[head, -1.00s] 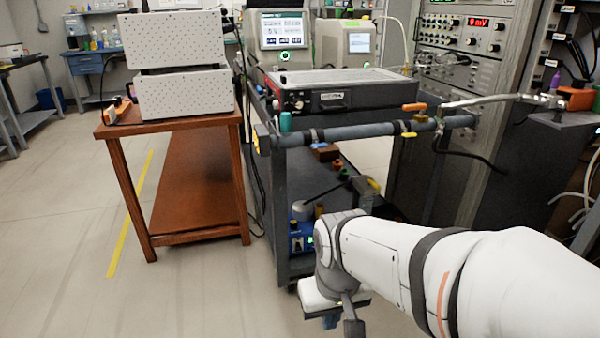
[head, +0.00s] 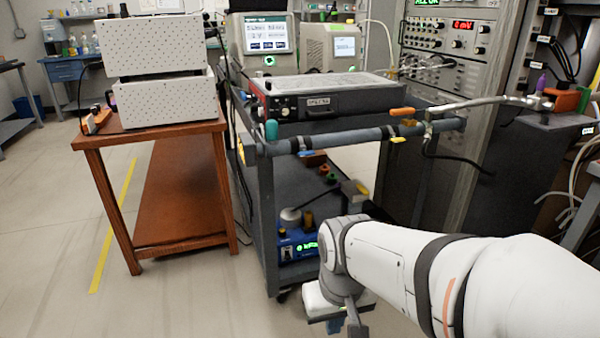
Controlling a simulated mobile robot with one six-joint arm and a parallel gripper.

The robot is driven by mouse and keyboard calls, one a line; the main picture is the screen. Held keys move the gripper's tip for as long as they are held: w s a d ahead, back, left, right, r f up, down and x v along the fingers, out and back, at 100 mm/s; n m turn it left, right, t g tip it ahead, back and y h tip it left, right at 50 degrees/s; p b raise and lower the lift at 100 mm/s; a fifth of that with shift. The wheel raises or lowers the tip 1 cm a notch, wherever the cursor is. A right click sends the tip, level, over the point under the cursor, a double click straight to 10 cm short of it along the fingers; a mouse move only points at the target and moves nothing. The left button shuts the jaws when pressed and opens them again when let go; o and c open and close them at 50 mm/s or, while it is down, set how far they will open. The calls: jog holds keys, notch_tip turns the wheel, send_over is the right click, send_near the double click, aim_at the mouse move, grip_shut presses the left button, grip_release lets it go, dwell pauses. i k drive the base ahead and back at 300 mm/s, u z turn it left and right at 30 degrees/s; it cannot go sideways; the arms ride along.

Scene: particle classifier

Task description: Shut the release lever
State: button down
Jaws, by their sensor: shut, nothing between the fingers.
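A dark horizontal pipe (head: 350,137) runs along the front of the grey cart. Near its right end an orange handle (head: 402,111) sticks out to the left above the pipe, and a small yellow handle (head: 398,139) sits just below it. I cannot tell which handle is the release lever. My gripper (head: 346,327) hangs low at the bottom of the head view, shut and empty, pointing down. It is well below the pipe and touches neither handle. My forearm crosses the lower right.
The grey cart (head: 262,215) carries a dark instrument (head: 375,100) with hoses on top. A wooden table (head: 150,137) with two stacked white boxes stands left. An instrument rack (head: 443,80) rises behind at right. A metal tube (head: 485,103) reaches right. Floor is clear at the lower left.

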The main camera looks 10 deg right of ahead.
aim_at(359, 186)
jog(key=i, duration=1.3)
